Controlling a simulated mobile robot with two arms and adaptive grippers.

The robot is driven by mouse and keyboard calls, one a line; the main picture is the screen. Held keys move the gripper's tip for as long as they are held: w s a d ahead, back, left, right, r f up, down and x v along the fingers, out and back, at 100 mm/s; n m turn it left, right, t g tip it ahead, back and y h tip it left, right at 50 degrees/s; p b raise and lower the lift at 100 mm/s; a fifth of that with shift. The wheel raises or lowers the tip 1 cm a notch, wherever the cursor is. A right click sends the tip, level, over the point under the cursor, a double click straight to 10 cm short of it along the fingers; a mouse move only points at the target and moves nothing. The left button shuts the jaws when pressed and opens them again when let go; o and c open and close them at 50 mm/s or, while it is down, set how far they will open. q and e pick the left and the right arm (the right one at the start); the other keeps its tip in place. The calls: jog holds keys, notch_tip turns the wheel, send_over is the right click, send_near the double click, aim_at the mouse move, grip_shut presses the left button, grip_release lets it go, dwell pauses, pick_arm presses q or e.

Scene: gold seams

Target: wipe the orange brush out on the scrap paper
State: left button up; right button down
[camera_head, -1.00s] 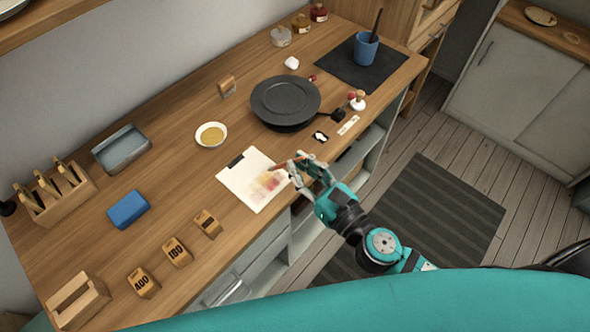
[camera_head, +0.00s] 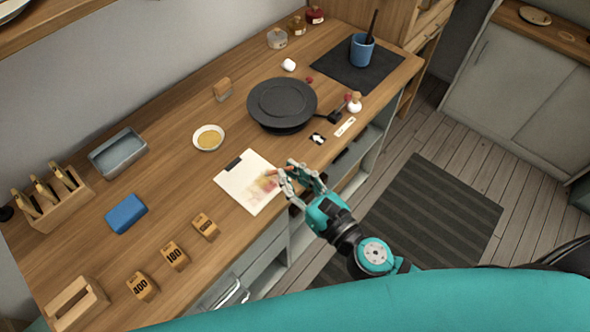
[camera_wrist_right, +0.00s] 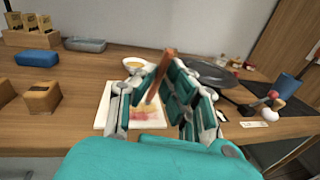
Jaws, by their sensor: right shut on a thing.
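The scrap paper (camera_head: 244,186) lies on the bench with a dark clip at its upper left edge and yellow and red smears on its right part. It also shows in the right wrist view (camera_wrist_right: 103,117). My right gripper (camera_head: 288,176) is at the paper's right edge. In the right wrist view, my right gripper (camera_wrist_right: 157,98) is shut on a thin brown-orange brush (camera_wrist_right: 164,72) that slants up between the fingers. The brush's lower end is over the smeared area; I cannot tell whether it touches the paper. My left gripper is not in view.
A dark turntable (camera_head: 282,104) stands behind the gripper, and a white bowl of gold liquid (camera_head: 208,138) is left of it. A blue block (camera_head: 126,213) and numbered wooden blocks (camera_head: 174,255) lie at left. Bare bench surrounds the paper's left side.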

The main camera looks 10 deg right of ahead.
jog(key=shift+s+a, duration=0.4)
jog(key=shift+a, duration=0.2)
jog(key=shift+s+a, duration=0.4)
jog(key=shift+a, duration=0.3)
jog(key=s+a, duration=0.2)
jog(key=a, duration=0.1)
jog(key=shift+s+a, duration=0.2)
jog(key=shift+s, duration=0.15)
